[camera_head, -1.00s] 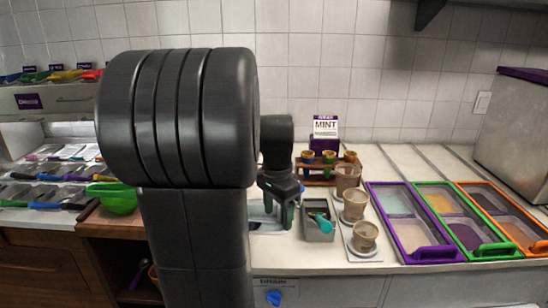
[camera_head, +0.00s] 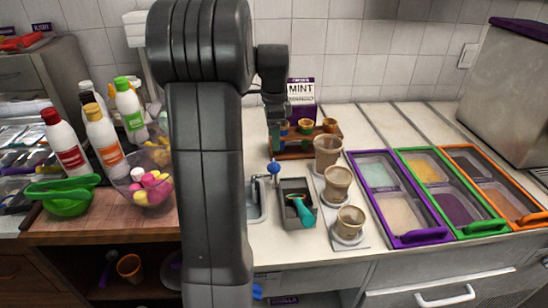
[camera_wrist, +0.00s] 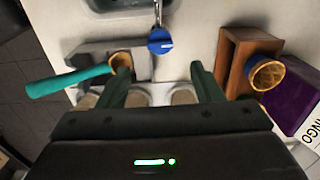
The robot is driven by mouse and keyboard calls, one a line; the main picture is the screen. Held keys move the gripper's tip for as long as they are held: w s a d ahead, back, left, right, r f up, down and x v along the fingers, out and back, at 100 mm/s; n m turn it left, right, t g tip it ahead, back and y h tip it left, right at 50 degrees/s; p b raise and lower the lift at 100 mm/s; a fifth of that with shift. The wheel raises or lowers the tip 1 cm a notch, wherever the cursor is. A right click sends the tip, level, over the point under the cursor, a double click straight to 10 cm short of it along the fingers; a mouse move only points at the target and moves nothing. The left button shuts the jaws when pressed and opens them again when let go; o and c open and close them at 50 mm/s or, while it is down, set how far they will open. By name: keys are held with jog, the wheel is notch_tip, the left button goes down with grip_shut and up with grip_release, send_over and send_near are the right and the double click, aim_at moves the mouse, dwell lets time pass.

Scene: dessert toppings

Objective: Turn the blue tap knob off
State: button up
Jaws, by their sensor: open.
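The blue tap knob (camera_head: 274,168) sits on top of a thin metal tap beside the small sink (camera_head: 257,205), partly hidden behind my arm. In the wrist view the round blue knob (camera_wrist: 160,40) lies ahead of and between my fingertips, apart from them. Part of the sink (camera_wrist: 128,4) shows beyond it. My gripper (camera_wrist: 161,72) is open with nothing between its dark green fingers. In the head view my gripper (camera_head: 277,120) hangs above and behind the knob, near the cup rack, its fingers hard to make out.
A grey bin (camera_head: 297,192) with a teal-handled scoop (camera_head: 303,212) stands right of the tap. The wooden cup rack (camera_head: 318,143) and mint box (camera_head: 301,96) are behind.

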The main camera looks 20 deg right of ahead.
aim_at(274, 162)
notch_tip(274, 162, down, 9)
jog(key=shift+r, duration=0.2)
jog(key=c, duration=1)
